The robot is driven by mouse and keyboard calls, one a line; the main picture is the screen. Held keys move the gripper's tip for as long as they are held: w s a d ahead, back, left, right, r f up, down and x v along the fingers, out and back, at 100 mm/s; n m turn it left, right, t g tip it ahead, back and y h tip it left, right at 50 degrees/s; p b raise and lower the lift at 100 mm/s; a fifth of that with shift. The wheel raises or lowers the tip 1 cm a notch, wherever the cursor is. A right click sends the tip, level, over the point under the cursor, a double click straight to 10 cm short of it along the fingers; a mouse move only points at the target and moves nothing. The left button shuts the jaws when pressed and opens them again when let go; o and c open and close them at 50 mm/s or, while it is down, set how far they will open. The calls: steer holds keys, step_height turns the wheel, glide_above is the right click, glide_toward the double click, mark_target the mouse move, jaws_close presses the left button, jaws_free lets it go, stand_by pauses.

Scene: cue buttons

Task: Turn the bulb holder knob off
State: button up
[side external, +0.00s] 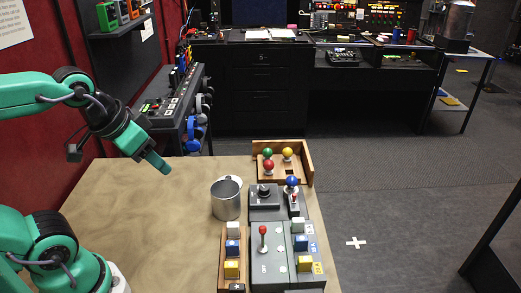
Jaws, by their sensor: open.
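My gripper (158,162) hangs at the end of my teal arm, in the air over the left part of the table, apart from everything on it; it is open and empty. A wooden tray (309,165) at the table's back right holds green, yellow and red round pieces. In front of it, a dark grey box (258,204) carries a black knob (264,190). Beside it on the right, a blue round bulb-like piece (292,181) sits on a small holder with a red and white part (294,199). I cannot tell how the knob is set.
A metal cup (226,201) stands left of the boxes. A grey box with a red-topped lever (263,231) stands in front, flanked by white, blue and yellow blocks, with a wooden rack (222,270) on its left. The table's left and middle (150,220) are clear.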

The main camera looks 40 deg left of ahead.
steer(key=w+m, duration=0.1)
steer(key=m+g, duration=0.6)
steer(key=m, duration=1.1)
glide_above(264, 188)
step_height(264, 188, down, 12)
steer(key=shift+s+a+f, duration=0.1)
steer(key=shift+a, duration=0.05)
steer(key=shift+w+f, duration=0.2)
steer(key=shift+f, duration=0.1)
steer(key=shift+f, duration=0.15)
steer(key=shift+f, duration=3.75)
